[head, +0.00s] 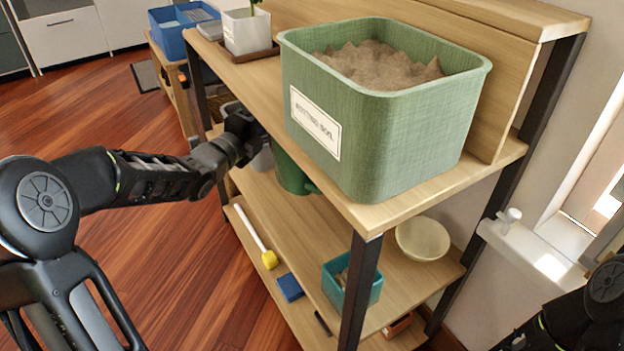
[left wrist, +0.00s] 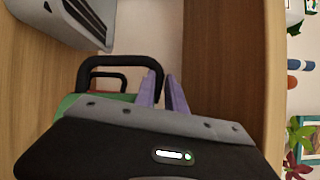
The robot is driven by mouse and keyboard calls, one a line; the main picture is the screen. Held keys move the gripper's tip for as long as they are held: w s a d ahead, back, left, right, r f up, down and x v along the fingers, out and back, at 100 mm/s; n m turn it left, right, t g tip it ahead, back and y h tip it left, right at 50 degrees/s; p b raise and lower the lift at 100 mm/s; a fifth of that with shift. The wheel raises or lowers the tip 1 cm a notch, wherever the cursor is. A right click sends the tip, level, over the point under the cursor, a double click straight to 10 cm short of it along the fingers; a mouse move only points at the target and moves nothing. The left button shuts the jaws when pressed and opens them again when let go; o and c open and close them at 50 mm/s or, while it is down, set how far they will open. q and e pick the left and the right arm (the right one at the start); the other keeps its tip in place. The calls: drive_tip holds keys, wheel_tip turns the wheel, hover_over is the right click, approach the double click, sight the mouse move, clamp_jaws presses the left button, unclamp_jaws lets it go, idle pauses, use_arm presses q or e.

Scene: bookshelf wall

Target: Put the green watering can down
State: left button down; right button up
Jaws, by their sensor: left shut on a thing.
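The green watering can (head: 290,178) shows under the top board of the shelf unit, partly hidden behind the board's front edge. My left gripper (head: 248,138) reaches in from the left at the unit's front and is shut on the can; its fingertips are not clear here. In the left wrist view, the purplish fingers of my left gripper (left wrist: 166,92) are close together, beside a strip of the green can (left wrist: 85,101). I cannot tell whether the can's base touches a board. My right arm shows only at the lower right; its gripper is outside the view.
A large green potting-soil box (head: 385,130) fills the near end of the top board. The middle board (head: 300,232) holds a teal bin (head: 352,280) and a cream bowl (head: 423,238). A yellow-headed tool (head: 269,259) and blue block (head: 290,287) lie lower. Open floor is left.

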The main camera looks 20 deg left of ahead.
use_arm(q)
wheel_tip(320, 180, down, 5)
drive_tip(key=shift+r+b, duration=0.15)
drive_tip(key=shift+b, duration=0.75)
drive_tip(key=shift+f+b, duration=1)
drive_tip(key=shift+f, duration=1.6)
drive_tip(key=shift+f+b, duration=0.1)
drive_tip(key=shift+b, duration=0.2)
drive_tip(key=c, duration=1.4)
unclamp_jaws()
drive_tip(key=shift+f, duration=0.1)
